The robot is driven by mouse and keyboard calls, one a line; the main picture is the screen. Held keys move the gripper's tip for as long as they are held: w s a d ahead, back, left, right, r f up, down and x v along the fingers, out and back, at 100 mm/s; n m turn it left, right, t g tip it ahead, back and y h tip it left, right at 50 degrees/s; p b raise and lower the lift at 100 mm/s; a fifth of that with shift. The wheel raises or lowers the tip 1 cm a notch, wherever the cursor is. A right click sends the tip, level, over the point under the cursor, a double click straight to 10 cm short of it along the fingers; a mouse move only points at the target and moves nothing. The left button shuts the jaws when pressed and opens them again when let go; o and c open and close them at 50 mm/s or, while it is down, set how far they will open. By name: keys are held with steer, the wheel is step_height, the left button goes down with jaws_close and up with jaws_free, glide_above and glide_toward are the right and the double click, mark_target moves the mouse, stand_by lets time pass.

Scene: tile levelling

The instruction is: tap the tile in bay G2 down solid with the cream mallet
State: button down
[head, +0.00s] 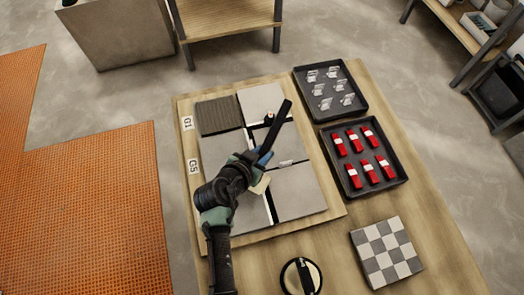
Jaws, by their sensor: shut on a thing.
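My gripper (259,164) is above the tile board, shut on a tool with a long black handle (278,127) pointing up and right. A cream block (260,186) shows just below the gripper, apparently the head of the cream mallet, partly hidden. I cannot tell whether it touches a tile. The board (184,203) carries several grey tiles. A tile (222,150) lies beside the lower label (193,166), which is small and hard to read, perhaps G2. The bay by the G1 label (187,123) shows a dark ridged surface (219,115). My arm hides part of the lower tiles.
A black tray (363,104) of clear clips and a black tray (399,172) of red wedges stand right of the board. A checkered block (386,252) and a round cream-and-black item (300,276) are on the table's near part. Bare wood (350,210) shows between them.

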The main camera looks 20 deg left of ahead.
steer(key=shift+r+p, duration=2.15)
steer(key=shift+p, duration=0.05)
steer(key=shift+f, duration=0.1)
